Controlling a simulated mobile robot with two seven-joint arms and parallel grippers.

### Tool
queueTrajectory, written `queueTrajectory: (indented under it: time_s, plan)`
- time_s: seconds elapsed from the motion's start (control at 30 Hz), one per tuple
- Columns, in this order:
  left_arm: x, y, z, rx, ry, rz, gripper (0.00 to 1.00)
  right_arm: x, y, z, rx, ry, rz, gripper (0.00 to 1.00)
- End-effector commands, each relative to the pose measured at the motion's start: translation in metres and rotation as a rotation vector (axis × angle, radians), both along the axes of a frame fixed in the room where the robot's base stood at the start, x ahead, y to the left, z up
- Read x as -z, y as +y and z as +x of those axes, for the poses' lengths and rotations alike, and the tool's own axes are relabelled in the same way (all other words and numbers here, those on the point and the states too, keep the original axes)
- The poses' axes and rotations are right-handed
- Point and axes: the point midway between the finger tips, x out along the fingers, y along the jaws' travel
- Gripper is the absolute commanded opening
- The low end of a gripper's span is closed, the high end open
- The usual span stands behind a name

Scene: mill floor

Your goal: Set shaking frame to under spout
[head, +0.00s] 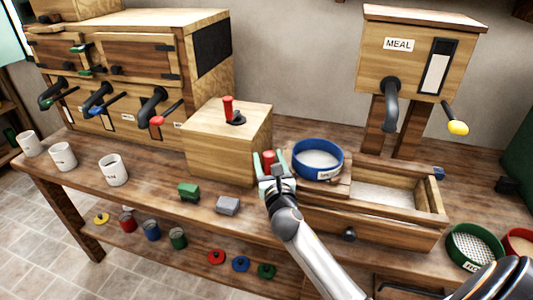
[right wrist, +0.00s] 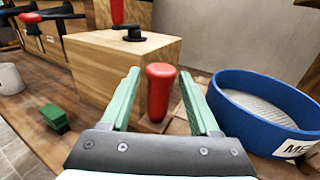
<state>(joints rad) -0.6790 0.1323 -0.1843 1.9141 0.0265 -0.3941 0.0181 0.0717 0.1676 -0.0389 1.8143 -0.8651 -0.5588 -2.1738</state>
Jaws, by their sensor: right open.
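The shaking frame (head: 338,187) is a flat wooden piece at the left end of the open wooden bin (head: 385,208). A blue-rimmed sieve (head: 318,160) with a pale mesh sits on it. Its upright red handle (head: 269,160) also shows in the right wrist view (right wrist: 160,92). My right gripper (head: 270,172) is open, with its green fingers either side of the handle and gaps visible in the right wrist view (right wrist: 160,100). The black spout (head: 391,100) hangs from the MEAL box (head: 405,65), right of the sieve. My left gripper is out of view.
A wooden box (head: 226,145) with a red lever stands just left of the handle. Green (head: 188,192) and grey (head: 228,205) blocks lie near the front edge. White cups stand far left. A green-rimmed sieve (head: 474,245) lies at the right.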

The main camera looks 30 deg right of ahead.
Motion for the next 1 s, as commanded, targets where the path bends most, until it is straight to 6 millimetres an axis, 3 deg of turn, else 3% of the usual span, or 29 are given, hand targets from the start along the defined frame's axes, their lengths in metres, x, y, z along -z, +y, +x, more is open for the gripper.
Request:
queueTrajectory:
  time_s: [0.2, 0.57, 1.0]
  plan:
    - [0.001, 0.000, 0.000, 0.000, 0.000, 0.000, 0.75, 0.000, -0.008, 0.021, 0.000, -0.001, 0.001, 0.62]
    - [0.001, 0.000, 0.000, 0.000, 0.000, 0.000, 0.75, 0.000, -0.010, 0.025, -0.001, 0.000, 0.001, 0.62]
    - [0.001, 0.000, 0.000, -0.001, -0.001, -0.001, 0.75, 0.000, -0.010, 0.025, -0.001, 0.000, 0.001, 0.14]
